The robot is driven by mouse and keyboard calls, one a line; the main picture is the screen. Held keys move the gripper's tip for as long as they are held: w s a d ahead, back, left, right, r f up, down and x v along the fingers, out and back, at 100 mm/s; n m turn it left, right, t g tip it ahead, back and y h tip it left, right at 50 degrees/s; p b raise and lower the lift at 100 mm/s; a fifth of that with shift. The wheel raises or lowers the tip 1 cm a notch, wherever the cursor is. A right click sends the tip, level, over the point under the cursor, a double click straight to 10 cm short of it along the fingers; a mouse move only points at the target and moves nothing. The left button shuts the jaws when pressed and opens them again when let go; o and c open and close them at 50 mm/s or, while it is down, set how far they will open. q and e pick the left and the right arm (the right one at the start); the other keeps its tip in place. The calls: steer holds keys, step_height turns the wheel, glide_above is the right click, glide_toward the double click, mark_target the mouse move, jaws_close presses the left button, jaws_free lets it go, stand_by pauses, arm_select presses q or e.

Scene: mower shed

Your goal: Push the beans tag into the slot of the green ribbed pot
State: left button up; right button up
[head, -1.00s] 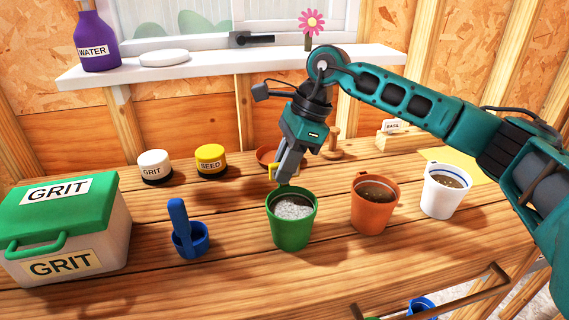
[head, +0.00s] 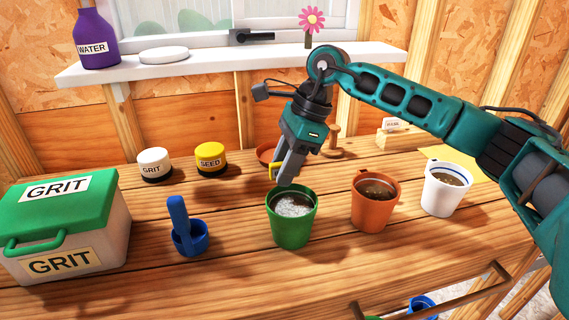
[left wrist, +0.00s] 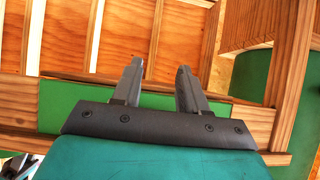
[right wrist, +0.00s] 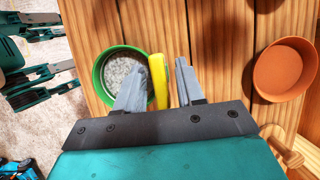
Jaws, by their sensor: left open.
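The green pot (head: 291,226), filled with pale grit, stands upright on the bench, and its rim also shows in the right wrist view (right wrist: 98,85). Its slot is not clearly visible. My right gripper (head: 286,183) points down at the pot's back rim. A yellow piece (right wrist: 158,80), seen nearly edge-on, lies between its fingers; it looks like the held beans tag, but no lettering shows. In the head view the yellow piece (head: 273,170) shows left of the fingers, just above the rim. My left gripper (left wrist: 157,80) is open and empty, away from the pot.
A terracotta pot (head: 375,210) and a white pot (head: 442,198) stand right of the green pot. A blue scoop (head: 185,236) and the grit box (head: 75,235) are to its left. A terracotta saucer (right wrist: 284,70) is behind it. A wooden tag holder (head: 402,139) is farther back.

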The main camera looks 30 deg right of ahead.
steer(key=shift+o, duration=0.7)
steer(key=p+v, duration=0.1)
steer(key=v, duration=1.2)
steer(key=shift+f, duration=0.1)
